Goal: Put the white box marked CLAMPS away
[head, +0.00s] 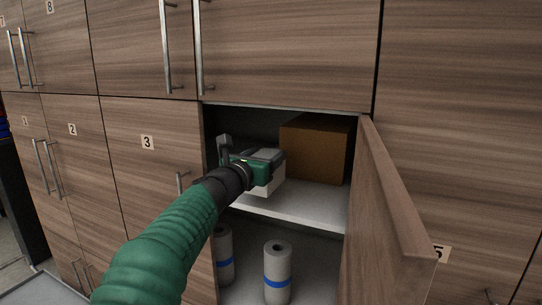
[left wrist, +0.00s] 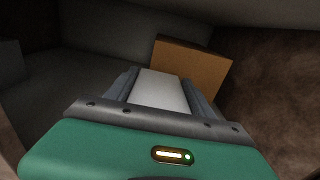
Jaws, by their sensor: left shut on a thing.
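My left gripper (head: 254,161) reaches into the open cabinet over its upper shelf (head: 290,212). It is shut on a white box (head: 271,181), which also shows between the fingers in the left wrist view (left wrist: 160,88). No CLAMPS marking can be read on the visible faces. The box is at the shelf's front left; I cannot tell whether it rests on the shelf. The cabinet door (head: 385,215) stands open to the right. My right gripper is not in view.
A brown box (head: 316,148) stands on the upper shelf to the right of the white box; it also shows in the left wrist view (left wrist: 192,68). Closed doors with handles surround the opening.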

